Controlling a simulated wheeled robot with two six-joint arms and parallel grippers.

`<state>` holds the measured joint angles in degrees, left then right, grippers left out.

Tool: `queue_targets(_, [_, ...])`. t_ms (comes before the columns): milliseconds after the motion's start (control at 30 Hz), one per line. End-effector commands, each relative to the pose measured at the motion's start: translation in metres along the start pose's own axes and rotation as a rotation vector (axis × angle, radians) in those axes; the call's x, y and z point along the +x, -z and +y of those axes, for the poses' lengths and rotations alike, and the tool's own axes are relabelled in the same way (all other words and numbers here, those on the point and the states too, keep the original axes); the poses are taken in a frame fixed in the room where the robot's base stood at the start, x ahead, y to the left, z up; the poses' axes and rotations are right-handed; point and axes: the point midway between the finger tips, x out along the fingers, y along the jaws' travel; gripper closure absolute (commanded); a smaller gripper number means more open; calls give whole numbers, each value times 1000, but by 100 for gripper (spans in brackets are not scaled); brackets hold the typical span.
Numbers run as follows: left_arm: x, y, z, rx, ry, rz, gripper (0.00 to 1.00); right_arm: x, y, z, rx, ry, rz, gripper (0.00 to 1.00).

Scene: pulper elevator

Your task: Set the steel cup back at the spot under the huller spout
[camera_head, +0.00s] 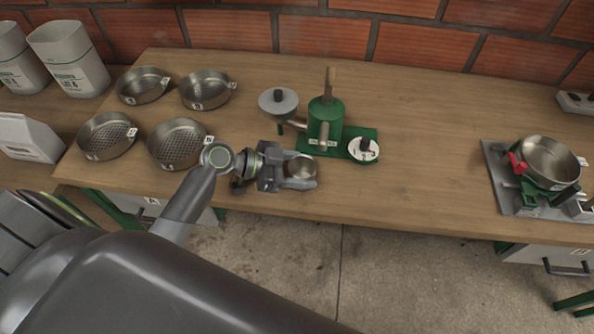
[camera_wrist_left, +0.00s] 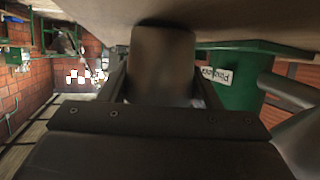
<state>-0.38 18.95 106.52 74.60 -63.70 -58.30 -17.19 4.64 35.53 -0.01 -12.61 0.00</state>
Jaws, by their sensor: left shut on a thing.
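The small steel cup (camera_head: 300,168) is between the fingers of my left gripper (camera_head: 304,172), which is shut on it. The cup's open mouth faces up in the head view. In the left wrist view the cup (camera_wrist_left: 162,62) fills the space between the fingers. The green huller (camera_head: 326,110) stands just behind and to the right of the cup, with its grey spout (camera_head: 324,134) pointing toward the front. The cup is in front and left of the spout. The gap between cup and tabletop cannot be told. My right gripper is not in view.
Several steel sieve pans (camera_head: 178,144) stand left of my gripper. A grey-lidded part (camera_head: 278,102) and a white dial (camera_head: 363,150) flank the huller. A steel pan (camera_head: 549,162) sits on a green-and-grey device at right. The wooden table (camera_head: 430,150) is clear between.

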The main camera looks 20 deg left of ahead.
Motion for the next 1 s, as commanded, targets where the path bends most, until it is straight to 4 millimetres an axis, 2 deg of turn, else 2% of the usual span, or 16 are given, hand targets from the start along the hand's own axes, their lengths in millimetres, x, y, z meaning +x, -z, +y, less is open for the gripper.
queue_targets(200, [15,6,-9,1,-1,1,69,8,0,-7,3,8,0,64])
queue_targets(600, [39,15,-23,0,-1,0,69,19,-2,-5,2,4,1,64])
queue_targets(1000, [46,19,-27,0,0,-2,69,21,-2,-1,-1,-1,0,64])
